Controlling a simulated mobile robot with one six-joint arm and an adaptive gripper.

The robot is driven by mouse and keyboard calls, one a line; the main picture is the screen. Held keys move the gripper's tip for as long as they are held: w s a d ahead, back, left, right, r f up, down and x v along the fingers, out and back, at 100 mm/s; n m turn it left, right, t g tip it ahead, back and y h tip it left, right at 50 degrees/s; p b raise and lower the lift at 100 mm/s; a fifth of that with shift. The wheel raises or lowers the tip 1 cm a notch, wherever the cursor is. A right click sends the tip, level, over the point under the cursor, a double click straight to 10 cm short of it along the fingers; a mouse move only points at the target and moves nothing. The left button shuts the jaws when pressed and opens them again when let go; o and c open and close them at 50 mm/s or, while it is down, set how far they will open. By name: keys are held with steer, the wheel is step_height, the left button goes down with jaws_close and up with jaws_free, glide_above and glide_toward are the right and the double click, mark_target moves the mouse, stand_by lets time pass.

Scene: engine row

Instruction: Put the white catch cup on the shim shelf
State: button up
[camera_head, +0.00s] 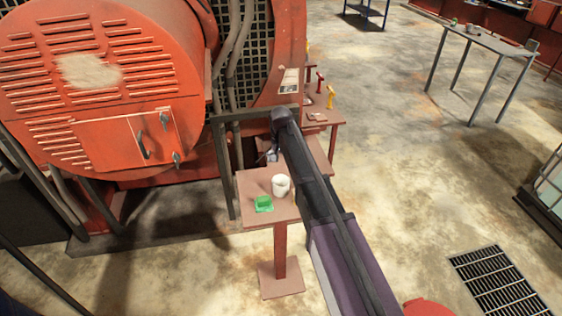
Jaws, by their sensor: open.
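The white catch cup (281,187) stands upright on a small brown pedestal table (248,187), near its right edge. My arm reaches in from the lower right, passing just right of the cup. My gripper (271,156) shows small and dark beyond the table's back edge, behind the cup and apart from it. Its fingers are open, with nothing seen in them. I cannot tell for sure which surface is the shim shelf. A reddish-brown ledge (325,117) with small red and yellow handled items sits beside the engine, behind my arm, which hides part of the lower surfaces there.
A green block-like item (264,204) lies just left of the cup. The large orange engine housing (100,80) fills the left. A long grey table (480,38) with small items stands at the far right. A floor grate (498,281) lies lower right. Open floor spreads between.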

stand_by(0.8)
steer(key=s+d+n, duration=0.1)
steer(key=s+d, duration=2.2)
steer(key=s, duration=0.2)
steer(key=c, duration=0.8)
steer(key=shift+r, duration=0.1)
